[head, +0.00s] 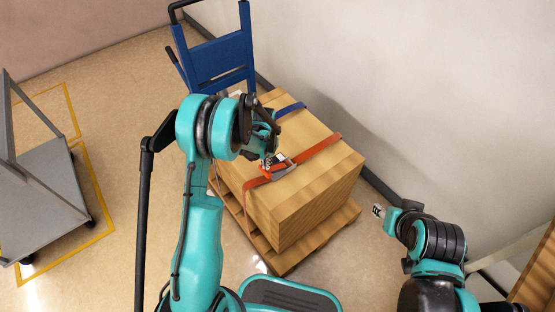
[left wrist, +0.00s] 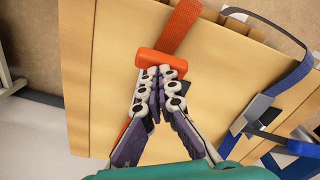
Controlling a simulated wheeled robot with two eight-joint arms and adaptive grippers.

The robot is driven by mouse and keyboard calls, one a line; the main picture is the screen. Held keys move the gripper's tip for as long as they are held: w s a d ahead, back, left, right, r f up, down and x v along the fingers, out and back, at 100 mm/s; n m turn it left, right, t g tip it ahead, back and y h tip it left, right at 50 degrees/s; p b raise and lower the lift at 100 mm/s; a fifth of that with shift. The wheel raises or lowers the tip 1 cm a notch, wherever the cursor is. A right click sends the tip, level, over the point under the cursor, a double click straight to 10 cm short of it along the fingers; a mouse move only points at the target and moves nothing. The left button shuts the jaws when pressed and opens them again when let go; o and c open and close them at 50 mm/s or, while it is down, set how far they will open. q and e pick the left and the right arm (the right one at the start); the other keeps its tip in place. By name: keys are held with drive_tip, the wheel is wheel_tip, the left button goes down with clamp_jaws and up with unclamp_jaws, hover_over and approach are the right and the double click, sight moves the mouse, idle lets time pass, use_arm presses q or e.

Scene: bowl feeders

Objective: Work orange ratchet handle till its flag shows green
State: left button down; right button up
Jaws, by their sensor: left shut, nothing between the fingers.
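An orange strap (head: 320,146) runs over a wooden box, with a grey ratchet (head: 285,172) on top. In the left wrist view the orange handle (left wrist: 161,61) lies across the strap (left wrist: 181,24). My left gripper (head: 270,160) is over the ratchet. Its fingers (left wrist: 157,72) are shut and empty, with the tips at the handle's near edge; I cannot tell whether they touch it. The fingers and arm hide part of the ratchet. I cannot make out the flag or its colour. My right gripper (head: 378,210) is away from the box, too small to read.
The box (head: 306,217) stands on a pallet (head: 289,262). A blue strap (head: 289,109) with a blue handle (left wrist: 302,148) crosses the box beside the orange one. A blue hand truck (head: 218,58) stands behind, a grey cart (head: 38,198) at left. A wall is at right.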

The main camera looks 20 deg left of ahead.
sight(276, 167)
use_arm(q)
drive_tip(key=shift+s+a+f, duration=0.15)
drive_tip(key=shift+s+f, duration=0.05)
drive_tip(key=shift+f, duration=0.4)
drive_tip(key=w+d+r+p, duration=0.3)
drive_tip(key=w+r+p, duration=0.1)
drive_tip(key=r, duration=0.3)
drive_tip(key=shift+r, duration=0.25)
drive_tip(key=shift+f, duration=0.2)
